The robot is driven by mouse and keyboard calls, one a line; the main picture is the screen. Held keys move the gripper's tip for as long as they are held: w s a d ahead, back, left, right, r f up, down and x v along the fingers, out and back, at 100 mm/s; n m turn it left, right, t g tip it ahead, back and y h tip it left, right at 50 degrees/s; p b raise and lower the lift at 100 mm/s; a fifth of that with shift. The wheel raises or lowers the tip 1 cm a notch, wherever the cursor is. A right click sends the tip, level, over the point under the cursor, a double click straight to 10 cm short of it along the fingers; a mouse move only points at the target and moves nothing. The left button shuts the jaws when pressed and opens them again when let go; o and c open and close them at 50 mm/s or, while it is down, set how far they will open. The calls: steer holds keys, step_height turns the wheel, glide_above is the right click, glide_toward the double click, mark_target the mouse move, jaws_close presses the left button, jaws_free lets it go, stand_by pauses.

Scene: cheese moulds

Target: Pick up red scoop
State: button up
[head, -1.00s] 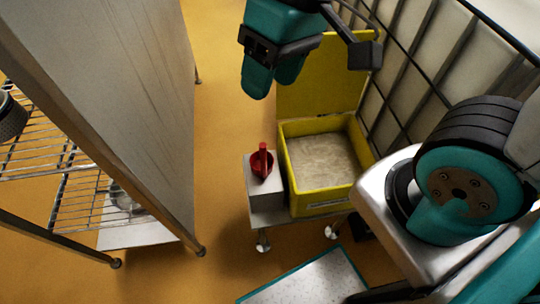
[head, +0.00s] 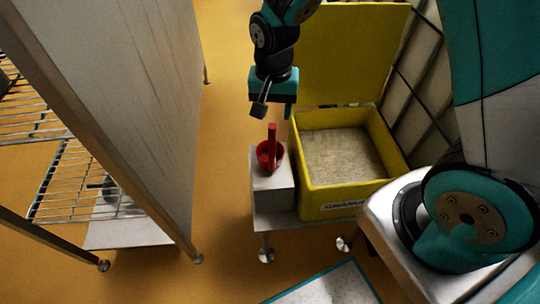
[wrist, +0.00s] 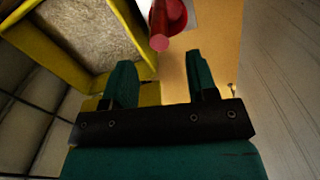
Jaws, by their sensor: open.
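The red scoop (head: 270,155) rests on a small grey-white block beside the yellow bin, its handle standing upright. In the wrist view the scoop (wrist: 166,22) shows at the top, its handle end facing the camera, beyond the fingertips. My gripper (head: 268,108) is above and slightly behind the scoop in the head view, pointing down and apart from it. In the wrist view my gripper (wrist: 164,72) has its two teal fingers spread with nothing between them.
The yellow bin (head: 350,205) of pale granular material stands right of the scoop, its lid (head: 350,55) raised behind. The grey block (head: 272,195) sits on a low metal stand. A tall panel and wire rack (head: 75,195) stand left. Orange floor (head: 225,150) between is clear.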

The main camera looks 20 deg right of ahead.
mark_target(272, 133)
step_height(272, 133, down, 8)
steer(key=shift+s+a+r, duration=0.15)
steer(key=shift+r, duration=0.05)
jaws_close()
stand_by(0.4)
